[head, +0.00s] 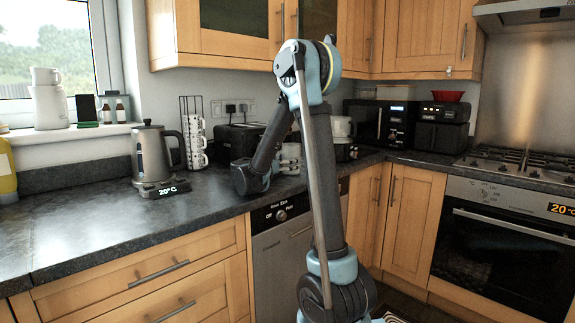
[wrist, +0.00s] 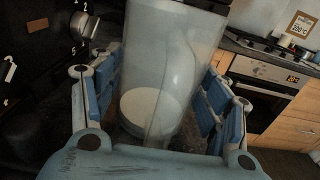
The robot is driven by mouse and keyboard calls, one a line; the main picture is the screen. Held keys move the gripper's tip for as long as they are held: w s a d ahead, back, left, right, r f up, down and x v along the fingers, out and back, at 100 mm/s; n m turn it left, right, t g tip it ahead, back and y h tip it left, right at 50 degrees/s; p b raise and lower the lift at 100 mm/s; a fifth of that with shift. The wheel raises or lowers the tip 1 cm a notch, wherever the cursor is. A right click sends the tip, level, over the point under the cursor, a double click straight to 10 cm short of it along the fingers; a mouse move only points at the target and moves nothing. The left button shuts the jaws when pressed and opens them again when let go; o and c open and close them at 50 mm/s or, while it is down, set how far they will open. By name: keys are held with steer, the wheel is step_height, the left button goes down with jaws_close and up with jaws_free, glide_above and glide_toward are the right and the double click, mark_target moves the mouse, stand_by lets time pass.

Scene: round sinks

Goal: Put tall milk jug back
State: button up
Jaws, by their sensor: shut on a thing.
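The tall milk jug (wrist: 165,60) is a clear, tall vessel with a little white milk at its bottom. In the head view my wrist is low over the counter, near the back, and I cannot make out the jug there. I cannot tell whether the jug's base touches the counter.
A kettle (head: 158,155) and a rack of mugs (head: 195,140) stand left of my arm on the dark counter (head: 80,205). A black toaster (head: 235,142) is behind my wrist. A microwave (head: 382,122) and an air fryer (head: 440,125) stand right. The counter's front left is clear.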

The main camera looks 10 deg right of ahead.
steer(key=o, duration=1.5)
steer(key=shift+c, duration=0.2)
steer(key=v, duration=1.2)
steer(key=shift+r, duration=0.1)
